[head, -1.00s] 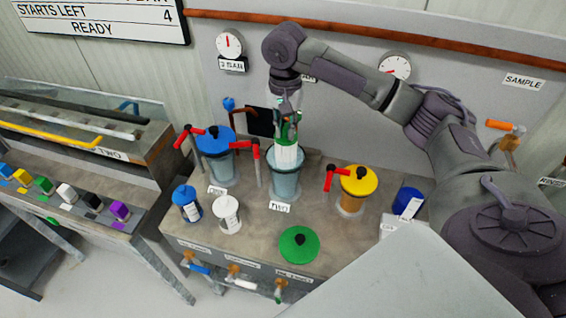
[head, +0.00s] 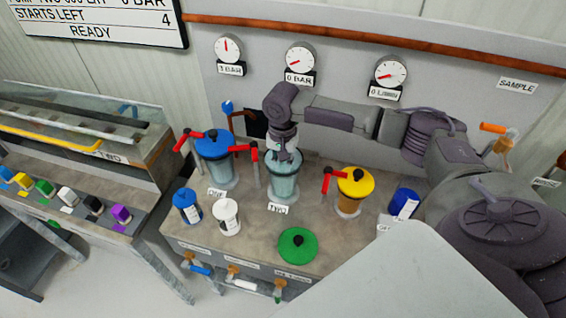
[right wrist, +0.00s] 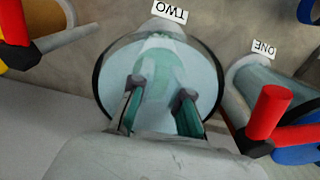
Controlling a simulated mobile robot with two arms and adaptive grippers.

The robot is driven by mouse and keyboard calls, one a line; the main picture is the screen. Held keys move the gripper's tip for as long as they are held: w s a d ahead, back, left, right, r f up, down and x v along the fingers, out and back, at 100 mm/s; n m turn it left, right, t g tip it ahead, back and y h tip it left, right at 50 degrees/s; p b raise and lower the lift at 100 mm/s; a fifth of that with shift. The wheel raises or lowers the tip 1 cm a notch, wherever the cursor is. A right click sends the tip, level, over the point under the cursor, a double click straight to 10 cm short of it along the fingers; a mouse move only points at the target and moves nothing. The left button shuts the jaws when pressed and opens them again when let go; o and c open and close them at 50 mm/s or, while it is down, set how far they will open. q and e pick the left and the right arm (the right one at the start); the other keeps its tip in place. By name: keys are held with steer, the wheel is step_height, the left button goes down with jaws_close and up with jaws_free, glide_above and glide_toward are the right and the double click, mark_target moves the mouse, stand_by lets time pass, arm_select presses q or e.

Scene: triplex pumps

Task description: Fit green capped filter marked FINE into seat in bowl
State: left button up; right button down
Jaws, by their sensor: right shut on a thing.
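The open clear bowl marked TWO (head: 284,185) stands upright in the middle of the bench. My right gripper (head: 284,155) points down into its mouth. In the right wrist view both fingers (right wrist: 158,92) reach inside the rim, and the bowl (right wrist: 208,75) surrounds them. The green capped filter (right wrist: 158,68) shows as a pale green round shape down in the bowl, at the fingertips, and the gripper is shut on it. The bowl wall and fingers hide most of it. I cannot read FINE or tell whether it touches the seat. My left gripper is not in view.
A green lid (head: 298,246) lies in front of the bowl. A blue-topped bowl (head: 213,145) with red handles is left, a yellow-topped one (head: 355,183) right. White (head: 227,217) and blue (head: 187,206) canisters stand front left, another blue one (head: 405,203) at right.

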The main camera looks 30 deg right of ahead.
steer(key=c, duration=1.1)
jaws_free()
steer(key=shift+c, duration=0.2)
step_height(320, 180, up, 12)
steer(key=b, duration=0.2)
